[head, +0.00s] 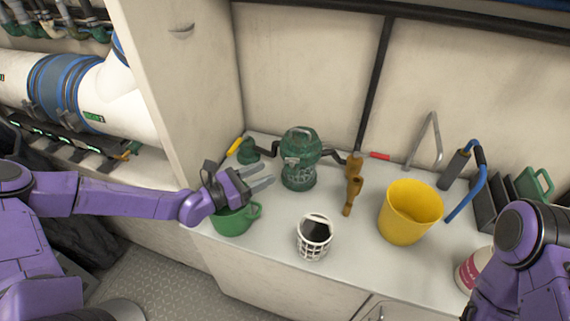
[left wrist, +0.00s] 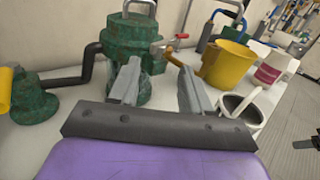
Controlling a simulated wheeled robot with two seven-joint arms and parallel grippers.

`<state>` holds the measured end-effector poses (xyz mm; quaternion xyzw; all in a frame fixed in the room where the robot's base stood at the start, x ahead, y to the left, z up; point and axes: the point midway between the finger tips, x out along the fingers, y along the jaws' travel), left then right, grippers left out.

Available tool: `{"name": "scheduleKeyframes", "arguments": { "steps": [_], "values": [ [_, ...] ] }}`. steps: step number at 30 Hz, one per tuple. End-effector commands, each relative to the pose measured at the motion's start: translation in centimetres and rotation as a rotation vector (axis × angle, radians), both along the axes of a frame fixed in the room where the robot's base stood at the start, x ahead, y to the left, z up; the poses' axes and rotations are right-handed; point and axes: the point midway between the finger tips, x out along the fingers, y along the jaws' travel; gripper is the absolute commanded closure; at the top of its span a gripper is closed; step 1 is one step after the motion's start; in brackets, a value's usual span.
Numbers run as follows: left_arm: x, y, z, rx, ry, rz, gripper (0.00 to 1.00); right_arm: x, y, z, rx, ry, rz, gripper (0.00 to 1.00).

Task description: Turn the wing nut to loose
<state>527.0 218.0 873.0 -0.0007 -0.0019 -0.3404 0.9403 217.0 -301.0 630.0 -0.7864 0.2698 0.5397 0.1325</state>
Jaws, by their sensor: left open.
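A green strainer housing (head: 300,170) stands on the counter with a pale metal clamp (head: 301,133) over its lid. It also shows in the left wrist view (left wrist: 122,46), with a small metal piece (left wrist: 165,47) on its side. I cannot tell which metal part is the wing nut. My left gripper (head: 269,176) is open and empty, just left of the housing's body and below its lid. In the left wrist view its two fingers (left wrist: 152,62) point toward the housing, and the near finger overlaps its lower part. My right gripper is out of view.
A green mug (head: 236,221) stands below my left gripper. A white basket (head: 314,238), a brass fitting (head: 352,185) and a yellow bucket (head: 408,213) stand to the right. Black hoses join the housing. A cabinet wall (head: 190,80) rises behind my left arm.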

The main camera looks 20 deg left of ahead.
Motion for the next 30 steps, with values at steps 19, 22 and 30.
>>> {"name": "scheduleKeyframes", "arguments": {
  "steps": [19, 22, 30],
  "values": [
    [5.9, -5.0, 0.0, 0.001, 0.0, -0.001, 0.52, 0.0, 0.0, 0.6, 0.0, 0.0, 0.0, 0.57],
    [5.9, -4.9, 0.0, 0.001, 0.0, -0.002, 0.65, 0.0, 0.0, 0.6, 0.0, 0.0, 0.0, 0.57],
    [5.9, -4.9, 0.0, 0.001, 0.0, -0.002, 1.0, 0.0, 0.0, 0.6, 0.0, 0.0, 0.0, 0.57]
  ]
}}
